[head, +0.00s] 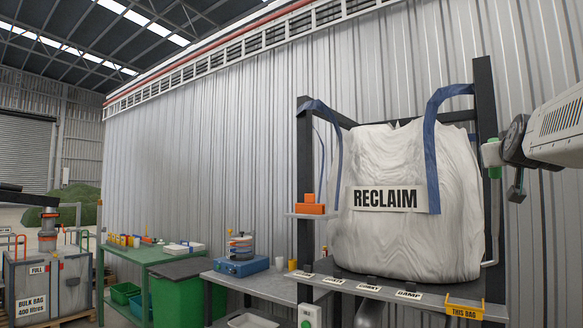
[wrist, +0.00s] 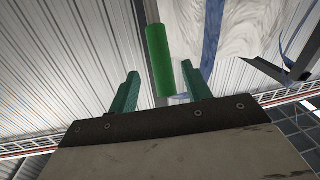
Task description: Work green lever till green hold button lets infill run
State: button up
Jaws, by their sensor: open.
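The green lever's grip (wrist: 160,60) is a bright green cylinder standing between the two teal fingers of my gripper (wrist: 170,69) in the wrist view. The fingers are apart, with a gap on both sides of the grip. I cannot tell how deep it sits between them. In the head view a green piece (head: 493,172) shows at the right, beside the end of my arm and the bag frame; the fingers are not clear there. A pale box with a round green button (head: 308,318), likely the hold button, is at the bottom edge, below the bench front.
A white bulk bag marked RECLAIM (head: 400,240) hangs by blue straps in a dark frame (head: 305,160). A bench (head: 270,284) with labels and a yellow THIS BAG tag (head: 464,309) lies below. A green bin (head: 180,290) and a BULK BAG container (head: 25,275) stand left.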

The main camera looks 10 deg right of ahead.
jog(key=x, duration=0.5)
jog(key=shift+w+d+f, duration=0.1)
jog(key=shift+w+d, duration=0.1)
jog(key=shift+w, duration=0.15)
grip_shut()
jog(key=shift+d, duration=0.1)
